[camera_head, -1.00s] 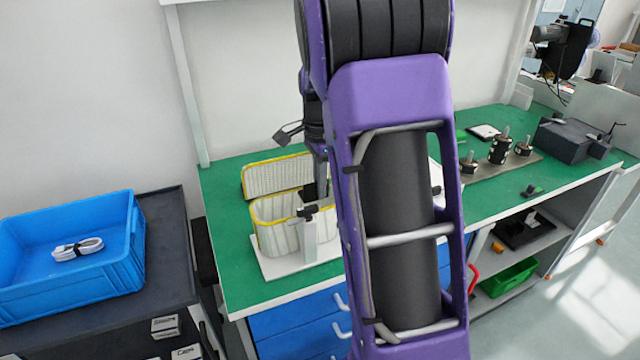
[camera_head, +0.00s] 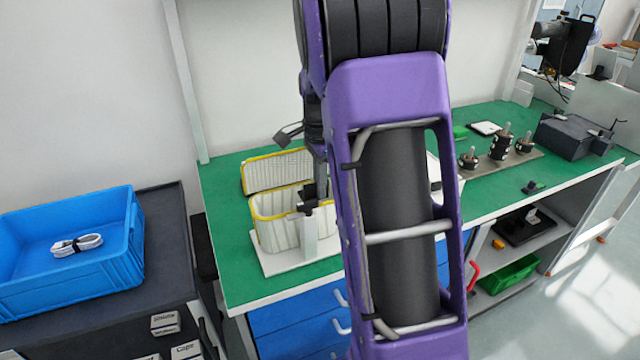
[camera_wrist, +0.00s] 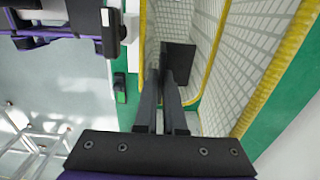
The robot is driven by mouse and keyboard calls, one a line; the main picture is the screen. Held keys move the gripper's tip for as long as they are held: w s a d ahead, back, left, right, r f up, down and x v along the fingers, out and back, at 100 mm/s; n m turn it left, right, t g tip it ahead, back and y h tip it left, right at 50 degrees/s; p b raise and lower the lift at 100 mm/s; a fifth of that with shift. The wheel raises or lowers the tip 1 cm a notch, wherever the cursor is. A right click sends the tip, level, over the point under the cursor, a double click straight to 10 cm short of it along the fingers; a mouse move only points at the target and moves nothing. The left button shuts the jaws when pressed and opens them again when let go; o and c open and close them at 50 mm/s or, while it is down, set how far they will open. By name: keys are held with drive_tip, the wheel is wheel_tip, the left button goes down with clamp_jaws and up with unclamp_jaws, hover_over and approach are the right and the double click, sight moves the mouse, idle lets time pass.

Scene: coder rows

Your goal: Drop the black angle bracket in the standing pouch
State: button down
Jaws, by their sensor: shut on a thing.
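The standing pouch (camera_head: 278,234) is pale with a yellow rim and stands open on a white base on the green bench. In the wrist view its ribbed inner wall (camera_wrist: 172,20) and yellow rim show ahead of my fingers. My gripper (camera_wrist: 163,64) is shut on the black angle bracket (camera_wrist: 180,57), a dark flat plate at the fingertips. The bracket appears over the pouch's mouth; how deep it sits is unclear. In the head view a dark shape (camera_head: 308,190) at the pouch's right side seems to be the bracket. My arm hides part of this area.
A yellow-edged ribbed panel (camera_head: 278,171) stands behind the pouch. A pale post (camera_head: 309,238) with a black knob stands at its front right. A blue crate (camera_head: 75,262) holding a white cable is at left. Black-and-metal parts (camera_head: 500,147) stand on the bench at right.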

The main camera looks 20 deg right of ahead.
drive_tip(key=shift+f, duration=0.1)
drive_tip(key=c, duration=0.9)
unclamp_jaws()
wheel_tip(320, 180, up, 18)
drive_tip(key=shift+f+p, duration=0.25)
drive_tip(key=shift+p, duration=0.9)
